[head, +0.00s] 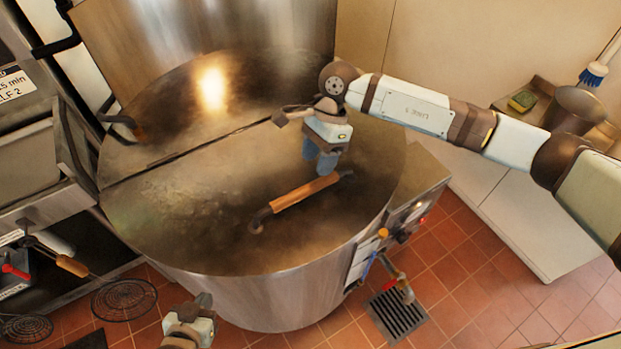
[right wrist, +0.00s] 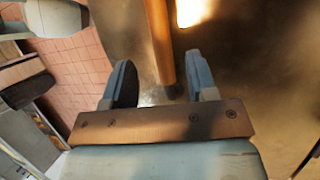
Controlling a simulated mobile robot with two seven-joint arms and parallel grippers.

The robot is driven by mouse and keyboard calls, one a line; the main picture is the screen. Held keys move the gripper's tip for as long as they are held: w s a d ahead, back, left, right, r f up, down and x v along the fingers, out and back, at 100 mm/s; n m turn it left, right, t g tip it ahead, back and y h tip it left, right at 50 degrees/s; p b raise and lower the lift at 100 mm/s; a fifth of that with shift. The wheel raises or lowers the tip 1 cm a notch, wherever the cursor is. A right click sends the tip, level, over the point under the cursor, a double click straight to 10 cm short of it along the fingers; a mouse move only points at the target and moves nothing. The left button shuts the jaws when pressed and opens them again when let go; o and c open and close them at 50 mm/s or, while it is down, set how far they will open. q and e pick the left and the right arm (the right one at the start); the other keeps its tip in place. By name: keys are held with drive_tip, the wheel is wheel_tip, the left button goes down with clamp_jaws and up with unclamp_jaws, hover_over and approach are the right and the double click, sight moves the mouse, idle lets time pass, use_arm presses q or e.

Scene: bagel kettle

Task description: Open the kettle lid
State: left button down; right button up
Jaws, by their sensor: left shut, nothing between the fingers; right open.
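The kettle (head: 250,300) is a large round steel vessel in the middle of the head view. Its front lid half (head: 180,220) lies flat and closed, with a seam behind it. A wooden bar handle (head: 305,191) on dark mounts sits on this lid. My right gripper (head: 322,162) is over the lid, just behind the handle in the picture, with its blue fingers open. In the right wrist view the handle (right wrist: 160,40) runs up between the open fingers (right wrist: 163,75); whether they touch it is unclear. My left gripper (head: 198,312) is shut and empty in front of the kettle.
A tap and valve (head: 398,280) stick out at the kettle's lower right, above a floor drain (head: 398,312). Wire skimmers (head: 124,299) hang at left beside a steel counter. A bucket (head: 575,108) and sponge (head: 522,100) stand at the right.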

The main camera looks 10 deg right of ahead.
sight(310, 185)
drive_tip(key=p+x, duration=0.1)
drive_tip(key=x, duration=0.5)
drive_tip(key=shift+s+a+f, duration=0.1)
drive_tip(key=shift+a+f, duration=0.05)
drive_tip(key=shift+f, duration=0.2)
clamp_jaws()
